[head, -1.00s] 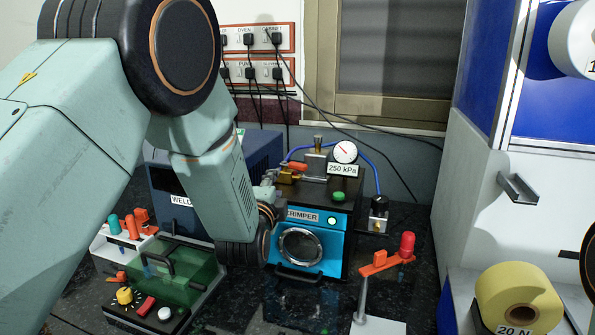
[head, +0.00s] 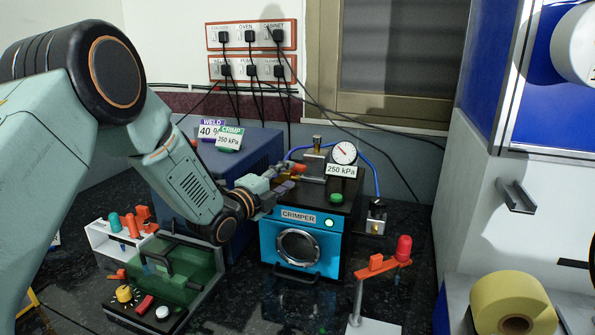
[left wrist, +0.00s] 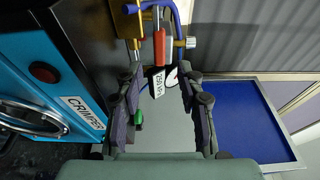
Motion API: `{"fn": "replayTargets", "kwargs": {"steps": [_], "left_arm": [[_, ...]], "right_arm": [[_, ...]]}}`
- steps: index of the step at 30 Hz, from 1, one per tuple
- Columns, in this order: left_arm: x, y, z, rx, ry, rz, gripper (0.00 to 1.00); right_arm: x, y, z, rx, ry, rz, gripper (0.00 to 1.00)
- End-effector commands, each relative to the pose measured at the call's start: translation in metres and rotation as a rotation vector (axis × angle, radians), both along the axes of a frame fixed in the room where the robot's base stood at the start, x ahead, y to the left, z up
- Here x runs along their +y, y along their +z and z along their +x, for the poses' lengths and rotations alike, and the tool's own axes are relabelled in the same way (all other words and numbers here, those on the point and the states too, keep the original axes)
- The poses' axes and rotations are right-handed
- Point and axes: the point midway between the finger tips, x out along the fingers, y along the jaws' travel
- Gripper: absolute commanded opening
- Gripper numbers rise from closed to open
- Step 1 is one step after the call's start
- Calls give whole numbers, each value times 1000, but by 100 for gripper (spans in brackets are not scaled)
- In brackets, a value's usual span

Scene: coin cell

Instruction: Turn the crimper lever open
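The crimper (head: 268,240) is a blue box with a black top, a round front window and a gauge (head: 344,152) marked 250 kPa. Its red lever (left wrist: 159,48) sits by brass fittings (left wrist: 131,14) on the top. In the head view the lever is mostly hidden behind my left gripper (head: 288,179), which is at the top left of the crimper. In the left wrist view the left gripper (left wrist: 160,82) is open, its fingers wide apart. The lever appears between and beyond the fingertips, with no contact visible. My right gripper is not in view.
A dark blue welder (head: 175,190) stands left of the crimper. A green-lidded box (head: 190,268) with knobs is in front of it. An orange lever stand (head: 380,265) is right of the crimper. A blue air hose (head: 372,172) curves behind the gauge.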

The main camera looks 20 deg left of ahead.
Motion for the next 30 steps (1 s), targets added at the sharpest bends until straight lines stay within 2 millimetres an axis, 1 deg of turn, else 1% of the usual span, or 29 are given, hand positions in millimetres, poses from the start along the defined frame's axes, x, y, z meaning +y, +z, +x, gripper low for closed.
{"fn": "replayTargets", "kwargs": {"steps": [3, 6, 10, 15, 23, 25, 30], "left_arm": [[-6, -1, 18, -1, -2, 4, 38], [-9, -1, 30, -1, 0, 2, 38], [-13, 0, 42, -1, -1, 3, 38], [-16, 0, 50, 1, 0, 0, 38], [-16, 0, 51, 1, 1, 0, 38], [-16, 0, 51, 1, 1, 0, 34], [-16, 0, 50, 0, 1, 0, 20]], "right_arm": [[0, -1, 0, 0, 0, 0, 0], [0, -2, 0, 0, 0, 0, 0], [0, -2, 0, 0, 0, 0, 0], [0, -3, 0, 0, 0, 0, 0], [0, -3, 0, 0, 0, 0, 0], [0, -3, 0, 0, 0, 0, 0], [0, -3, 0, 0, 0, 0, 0]]}}
